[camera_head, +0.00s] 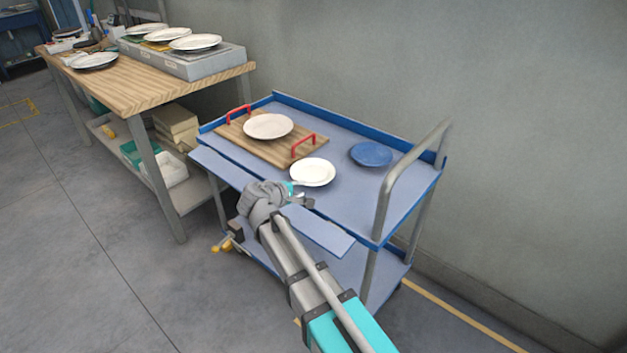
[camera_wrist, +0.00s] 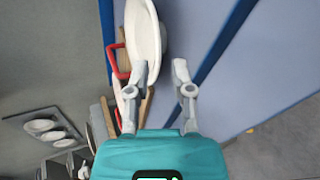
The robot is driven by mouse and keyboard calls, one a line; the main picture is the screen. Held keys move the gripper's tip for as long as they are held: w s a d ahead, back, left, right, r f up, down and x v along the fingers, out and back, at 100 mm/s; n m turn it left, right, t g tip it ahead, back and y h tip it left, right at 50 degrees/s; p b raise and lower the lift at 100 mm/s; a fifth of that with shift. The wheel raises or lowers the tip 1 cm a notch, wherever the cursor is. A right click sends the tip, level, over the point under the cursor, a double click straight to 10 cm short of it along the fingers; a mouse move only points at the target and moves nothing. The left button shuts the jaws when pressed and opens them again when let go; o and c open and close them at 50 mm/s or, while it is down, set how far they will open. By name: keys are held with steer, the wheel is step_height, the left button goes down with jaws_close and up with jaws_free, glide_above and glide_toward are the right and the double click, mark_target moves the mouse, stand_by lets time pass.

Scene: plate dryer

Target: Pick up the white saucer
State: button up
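The white saucer (camera_head: 312,172) lies on the top shelf of the blue cart, just right of a wooden tray. It also shows in the wrist view (camera_wrist: 146,32), at the top left, seen nearly edge-on. My gripper (camera_head: 301,196) is at the near edge of the saucer in the head view. In the wrist view my gripper (camera_wrist: 160,68) is open, with nothing between its fingers. Its left finger overlaps the lower part of the saucer in the picture; I cannot tell whether they touch.
A wooden tray (camera_head: 236,135) with red handles holds another white plate (camera_head: 268,126). A blue plate (camera_head: 371,154) lies right of the saucer. The cart (camera_head: 345,196) has a raised rim and a grey handle (camera_head: 384,197). A wooden table (camera_head: 140,92) with several plates stands at left.

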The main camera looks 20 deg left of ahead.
mark_target(309, 185)
steer(key=shift+w+d+f, duration=0.1)
steer(key=shift+w+f, duration=0.05)
steer(key=shift+w, duration=0.15)
steer(key=shift+b+x, duration=1.15)
steer(key=shift+x, duration=1.45)
jaws_close()
